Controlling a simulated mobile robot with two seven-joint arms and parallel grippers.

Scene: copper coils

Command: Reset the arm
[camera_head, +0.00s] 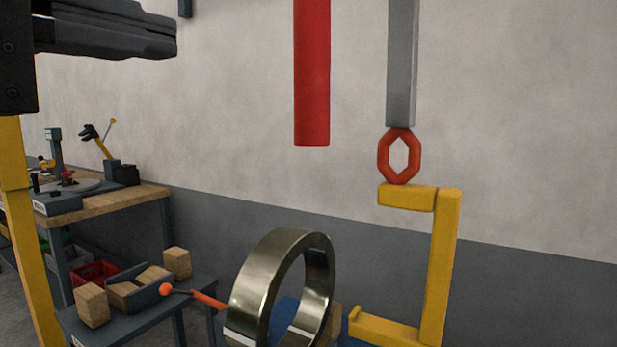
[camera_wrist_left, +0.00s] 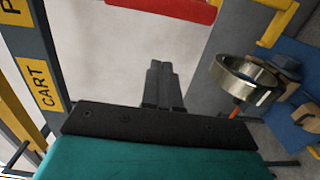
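My left gripper (camera_head: 172,35) comes in at the upper left of the head view, high in front of the wall. In the left wrist view its two dark fingers (camera_wrist_left: 158,68) lie together with nothing seen between them. The left gripper is well apart from the metal coil (camera_head: 280,290), a shiny ring standing on edge at the bottom middle of the head view. The coil also shows at the right of the left wrist view (camera_wrist_left: 245,80). My right gripper is not in view.
A yellow C-shaped hook (camera_head: 442,265) hangs from a red-orange link (camera_head: 399,155) beside the coil. A red cylinder (camera_head: 312,75) hangs to its left. A workbench (camera_head: 105,205) with tools and a low bench with wooden blocks (camera_head: 177,262) stand at left. The wall area at upper right is clear.

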